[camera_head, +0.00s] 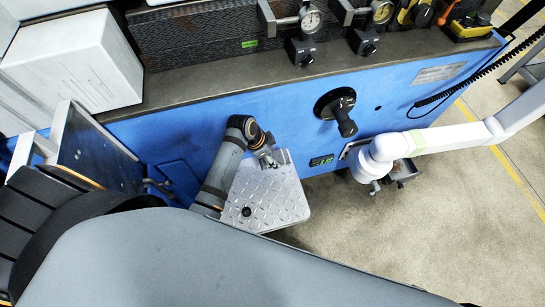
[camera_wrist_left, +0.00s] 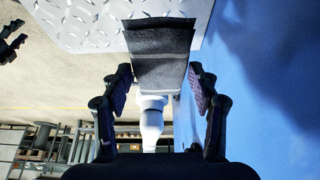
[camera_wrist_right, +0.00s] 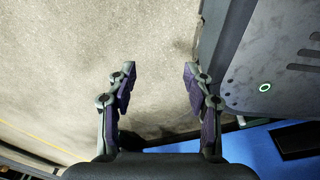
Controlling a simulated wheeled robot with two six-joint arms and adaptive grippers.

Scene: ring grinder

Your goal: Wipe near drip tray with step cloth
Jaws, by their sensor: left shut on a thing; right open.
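In the left wrist view a dark grey cloth (camera_wrist_left: 160,38) lies in line with a pale diamond-plate step (camera_wrist_left: 90,25), its near part between the fingers. My left gripper (camera_wrist_left: 163,92) is shut on this cloth. In the head view my left gripper (camera_head: 268,158) is over the back edge of the step (camera_head: 285,200), beside the blue machine front; the cloth is hard to make out there. My right gripper (camera_wrist_right: 158,90) is open and empty above the floor.
A black handwheel (camera_head: 336,106) sticks out of the blue machine front (camera_head: 210,125). Dial gauges (camera_head: 311,20) stand along the top. A white box (camera_head: 80,65) is at upper left. Floor is free at right.

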